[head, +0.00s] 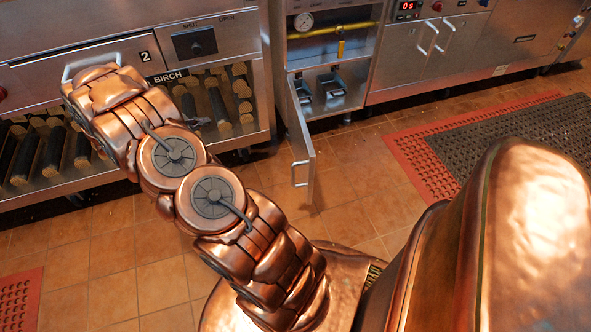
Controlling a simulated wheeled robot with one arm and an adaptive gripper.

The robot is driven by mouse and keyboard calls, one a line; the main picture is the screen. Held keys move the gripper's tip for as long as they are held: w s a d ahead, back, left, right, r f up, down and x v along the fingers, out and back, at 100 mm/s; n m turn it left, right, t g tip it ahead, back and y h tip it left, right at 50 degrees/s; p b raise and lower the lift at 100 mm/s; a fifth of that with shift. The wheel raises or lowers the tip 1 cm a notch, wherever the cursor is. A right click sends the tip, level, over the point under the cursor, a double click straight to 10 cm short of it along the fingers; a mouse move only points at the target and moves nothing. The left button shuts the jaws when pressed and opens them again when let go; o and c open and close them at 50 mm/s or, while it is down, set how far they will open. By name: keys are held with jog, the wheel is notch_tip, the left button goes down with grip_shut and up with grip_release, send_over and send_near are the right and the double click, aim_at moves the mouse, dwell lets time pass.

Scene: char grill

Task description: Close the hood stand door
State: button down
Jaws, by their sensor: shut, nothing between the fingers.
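The hood stand door (298,130) is a narrow steel door standing open, seen almost edge-on. It swings out toward me from the left side of the cabinet opening, and its bar handle (300,173) is near the lower end. The open stand (342,107) holds two black-and-grey fittings (331,84). My copper arm reaches up and left in front of the wood-storage unit, well left of the door.
A wood rack (45,150) with several logs stands on the left, with a bar handle above. A yellow pipe and gauge (304,21) sit above the opening. Closed steel doors (430,50) are to the right. Tiled floor (345,190) before the door is clear; mats (510,135) lie right.

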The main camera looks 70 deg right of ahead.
jog(key=s+f+m+g+b, duration=0.3)
jog(key=s+f+g, duration=0.45)
jog(key=s, duration=0.55)
jog(key=m+g+y+b, duration=0.2)
jog(key=g, duration=0.3)
send_near(308, 161)
jog(key=shift+t, duration=0.25)
jog(key=b+x, duration=0.4)
jog(key=x, duration=0.2)
jog(key=shift+d+f, duration=0.1)
jog(key=shift+s+d, duration=0.3)
jog(key=shift+s, duration=0.2)
